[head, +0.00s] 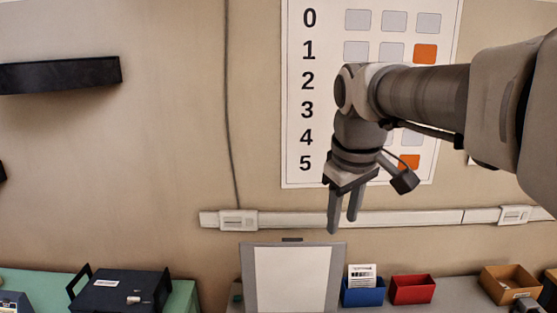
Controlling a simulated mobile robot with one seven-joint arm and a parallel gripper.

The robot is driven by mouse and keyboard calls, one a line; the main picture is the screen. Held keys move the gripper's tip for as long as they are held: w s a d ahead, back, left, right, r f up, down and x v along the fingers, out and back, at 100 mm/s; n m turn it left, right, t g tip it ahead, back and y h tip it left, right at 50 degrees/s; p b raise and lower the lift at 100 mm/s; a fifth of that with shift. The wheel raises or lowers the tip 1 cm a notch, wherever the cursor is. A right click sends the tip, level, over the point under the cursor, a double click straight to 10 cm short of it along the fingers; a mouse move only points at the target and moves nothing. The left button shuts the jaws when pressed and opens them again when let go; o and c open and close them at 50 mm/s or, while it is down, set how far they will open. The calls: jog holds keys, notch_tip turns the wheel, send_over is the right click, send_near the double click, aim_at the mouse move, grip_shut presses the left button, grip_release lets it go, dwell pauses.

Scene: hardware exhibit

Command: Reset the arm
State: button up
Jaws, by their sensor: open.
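My gripper (345,212) shows in the head view at the end of my arm, which reaches in from the right. It points down, with its two grey fingers apart and nothing between them. It hangs in front of the wall, above the grey bench (447,294). In the picture the fingertips end just above the white panel with a grey frame (292,280) and up-left of the blue bin (363,297).
A red bin (412,289) and a cardboard box (510,284) stand on the bench. A dark case (118,290) rests on a green surface (182,298) at left. A numbered chart (308,110) and a white conduit rail (400,218) are on the wall. A black shelf (60,75) juts out upper left.

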jog(key=s+d+f+m+t+b, duration=0.1)
jog(key=s+f+m, duration=0.2)
jog(key=s+f, duration=0.2)
jog(key=s+d+f+m+t+b, duration=0.1)
jog(key=s+d+f+m, duration=0.1)
jog(key=s+f, duration=0.4)
jog(key=s+m, duration=0.1)
jog(key=s, duration=0.4)
jog(key=shift+s+f, duration=0.3)
jog(key=shift+d, duration=0.15)
